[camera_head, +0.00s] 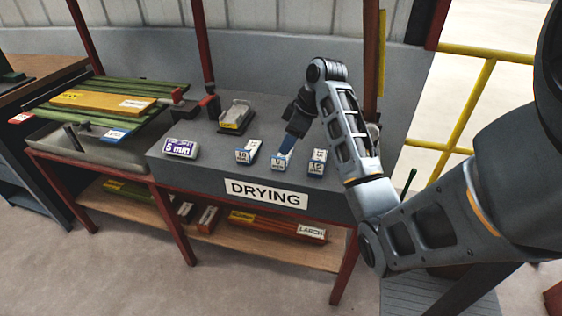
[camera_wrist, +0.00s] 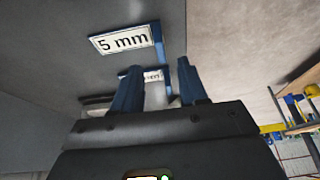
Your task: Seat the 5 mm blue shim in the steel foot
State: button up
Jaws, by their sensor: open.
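A blue shim with a white front label (camera_head: 278,163) sits on the grey bench top, in the middle of a row of labelled blue shims. In the wrist view a white label on blue (camera_wrist: 125,40) reads 5 mm. My gripper (camera_head: 286,148) points down at the middle shim; its two blue fingers (camera_wrist: 158,72) are apart. In the wrist view part of the shim shows between and beyond the fingertips; I cannot tell whether they touch it. A grey metal holder (camera_head: 237,117), seemingly the steel foot, stands behind the row.
Other blue shims stand left (camera_head: 248,151) and right (camera_head: 317,160) of the middle one. A tray (camera_head: 70,148) and stacked green and yellow boards lie further left. Red posts rise behind the bench.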

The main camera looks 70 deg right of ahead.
aim_at(279, 157)
jog(key=x, duration=0.7)
jog(key=shift+w+f+p, duration=0.1)
jog(key=shift+f+p, duration=0.15)
jog(key=shift+p, duration=0.05)
grip_shut()
